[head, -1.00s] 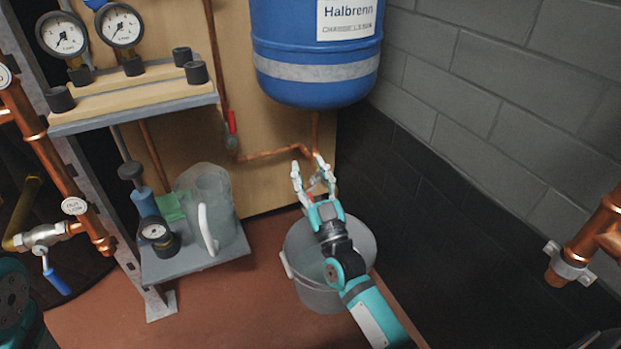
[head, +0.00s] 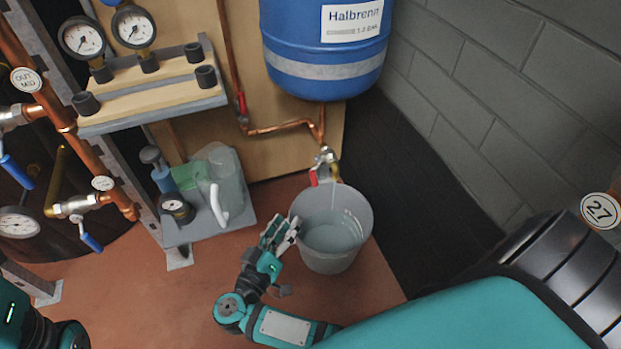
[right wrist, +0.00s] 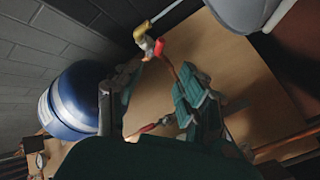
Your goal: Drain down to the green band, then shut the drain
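The drain valve (head: 325,160) hangs on copper pipe under the blue Halbrenn tank (head: 322,50). Its red handle (head: 313,177) points down beside the spout. A thin pale stream of water (head: 334,195) runs from the spout into the grey bucket (head: 328,262), which holds some water. The valve also shows in the right wrist view (right wrist: 148,45). My right gripper (head: 281,231) is at the bucket's left side, below the valve and apart from it, open and empty. Two round gauges (head: 82,38) (head: 133,27) stand at upper left; no green band is legible. My left gripper is out of frame.
A shelf (head: 150,118) carries knobs below the gauges. A clear jug (head: 228,180) and a small blue pump (head: 163,178) with a dial stand on a low grey tray (head: 205,232). A block wall (head: 490,110) closes the right side. Open floor (head: 180,300) lies in front.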

